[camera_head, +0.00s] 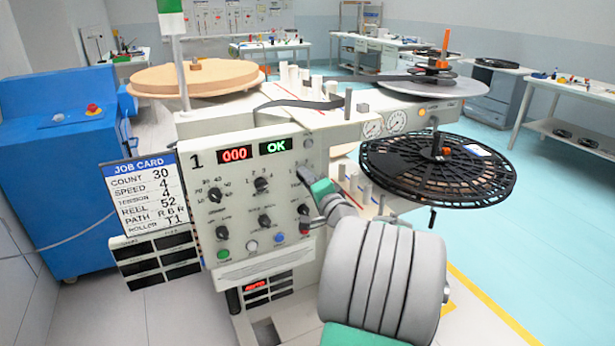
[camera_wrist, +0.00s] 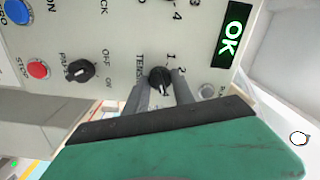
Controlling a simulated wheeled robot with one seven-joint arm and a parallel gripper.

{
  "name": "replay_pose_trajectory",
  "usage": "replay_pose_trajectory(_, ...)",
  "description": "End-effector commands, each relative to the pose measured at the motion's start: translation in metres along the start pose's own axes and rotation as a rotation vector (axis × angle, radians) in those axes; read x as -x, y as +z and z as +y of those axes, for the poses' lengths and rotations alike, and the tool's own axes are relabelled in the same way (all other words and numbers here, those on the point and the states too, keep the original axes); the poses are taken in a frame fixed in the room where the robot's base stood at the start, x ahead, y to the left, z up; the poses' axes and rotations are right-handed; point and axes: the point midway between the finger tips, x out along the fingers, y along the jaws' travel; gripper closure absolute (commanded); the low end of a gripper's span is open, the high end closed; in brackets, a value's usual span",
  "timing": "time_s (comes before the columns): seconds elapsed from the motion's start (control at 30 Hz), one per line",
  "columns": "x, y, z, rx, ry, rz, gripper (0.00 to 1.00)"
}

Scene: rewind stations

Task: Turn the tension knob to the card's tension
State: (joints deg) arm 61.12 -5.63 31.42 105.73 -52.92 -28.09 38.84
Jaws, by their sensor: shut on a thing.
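The tension knob (camera_wrist: 158,78) is a small black knob on the console's control panel (camera_head: 240,235). In the wrist view it sits between the fingertips of my gripper (camera_wrist: 161,88), which is shut on it. A pale pointer mark shows on the knob, but I cannot tell which number it is set to. Numbers 1 and 2 show beside it; part of its scale is hidden. In the head view my gripper (camera_head: 310,185) reaches the panel's upper right and covers the knob. The job card (camera_head: 147,194) hangs left of the panel and reads tension 4.
Other black knobs (camera_head: 262,185) and several coloured buttons (camera_head: 252,246) sit close by on the panel. The display (camera_head: 276,146) reads OK. A black reel (camera_head: 437,168) stands out at the right. A blue cabinet (camera_head: 65,170) is at the left. The floor at right is clear.

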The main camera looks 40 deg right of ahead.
Motion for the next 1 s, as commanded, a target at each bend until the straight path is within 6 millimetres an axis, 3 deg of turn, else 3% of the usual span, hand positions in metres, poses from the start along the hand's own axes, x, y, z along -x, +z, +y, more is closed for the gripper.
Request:
replay_pose_trajectory(0.47,0.0003,0.0007,0.0021,-0.017,0.003,-0.001,1.0)
replay_pose_trajectory(0.5,0.0003,0.0007,0.0021,-0.017,0.003,-0.001,0.68)
replay_pose_trajectory(0.73,0.0001,0.0005,0.001,-0.015,0.001,-0.001,0.49)
replay_pose_trajectory(1.0,0.0014,0.0001,0.0004,-0.014,0.0,0.0,0.48)
